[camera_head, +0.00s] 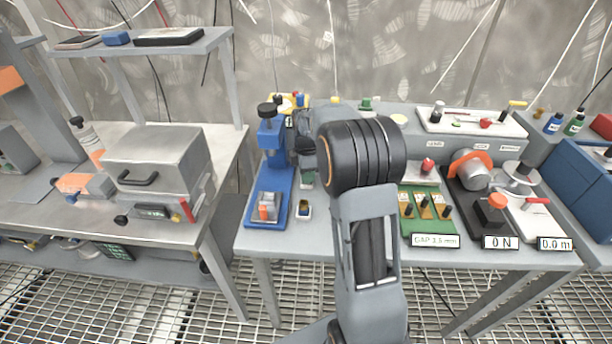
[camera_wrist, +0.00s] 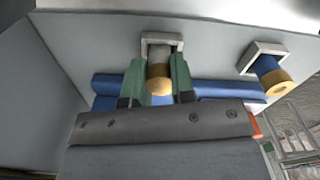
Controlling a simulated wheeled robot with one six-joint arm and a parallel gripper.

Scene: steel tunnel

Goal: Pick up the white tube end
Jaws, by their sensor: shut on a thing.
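The white tube end (camera_wrist: 160,70) shows in the wrist view as a short pale-grey cylinder with a brass-coloured tip, upper middle. Its far end sits at a square light-grey socket (camera_wrist: 161,38); I cannot tell whether it is still inside. My gripper (camera_wrist: 158,80) has its two green fingers shut on the tube end, one on each side. In the head view my own arm hides the fingers and the tube end.
A blue tube end (camera_wrist: 270,76) with a brass tip sits in a second square socket (camera_wrist: 262,57) to the right. Blue bars (camera_wrist: 225,90) run behind the fingers. In the head view, a blue press (camera_head: 270,165) stands left of my arm, and a green board (camera_head: 428,210) lies right.

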